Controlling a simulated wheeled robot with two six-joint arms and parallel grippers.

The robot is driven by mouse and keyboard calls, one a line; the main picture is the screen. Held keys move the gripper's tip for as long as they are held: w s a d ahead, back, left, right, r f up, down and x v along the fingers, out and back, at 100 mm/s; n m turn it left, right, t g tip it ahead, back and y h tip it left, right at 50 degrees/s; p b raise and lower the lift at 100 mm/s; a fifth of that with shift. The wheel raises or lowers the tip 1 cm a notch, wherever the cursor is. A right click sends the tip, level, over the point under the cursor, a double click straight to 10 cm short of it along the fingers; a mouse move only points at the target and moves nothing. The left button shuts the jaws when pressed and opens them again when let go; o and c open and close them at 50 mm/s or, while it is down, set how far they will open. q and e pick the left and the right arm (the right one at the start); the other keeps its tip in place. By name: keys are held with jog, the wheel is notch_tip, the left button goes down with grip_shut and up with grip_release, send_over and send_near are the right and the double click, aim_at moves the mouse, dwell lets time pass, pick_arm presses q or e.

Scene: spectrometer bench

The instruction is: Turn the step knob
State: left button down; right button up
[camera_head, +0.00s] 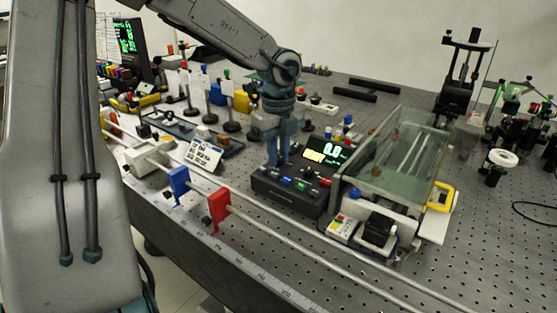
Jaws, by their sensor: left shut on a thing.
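The black control box (290,190) stands on the bench near the middle of the camera_head view. Its upright display (328,153) reads 0.0 in green with a yellow line beside it, and its top bears several small coloured buttons. My left gripper (277,162) points down at the back left part of this box. Its fingers are shut on the step knob there, which they hide almost wholly. I cannot tell how far the knob is turned. My right gripper is not in view.
A glass-walled chamber (398,150) with a yellow handle (440,197) stands just right of the box. A rail along the front edge carries a blue holder (179,184) and a red holder (217,208). A small white keypad (205,153) stands left of my gripper. The bench's right front is clear.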

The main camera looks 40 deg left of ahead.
pick_arm(q)
jog(key=shift+f+m+b, duration=0.15)
jog(key=shift+m+b, duration=0.35)
jog(key=shift+m, duration=0.6)
jog(key=shift+m+b, duration=0.75)
jog(key=shift+m, duration=0.95)
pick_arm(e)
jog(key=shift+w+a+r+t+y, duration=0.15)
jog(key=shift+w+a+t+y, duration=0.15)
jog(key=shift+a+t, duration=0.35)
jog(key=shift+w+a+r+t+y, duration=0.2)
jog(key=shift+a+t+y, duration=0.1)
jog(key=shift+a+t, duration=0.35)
pick_arm(q)
jog(key=shift+r, duration=0.2)
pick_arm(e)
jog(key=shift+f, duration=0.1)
pick_arm(q)
jog(key=c, duration=1.3)
grip_release()
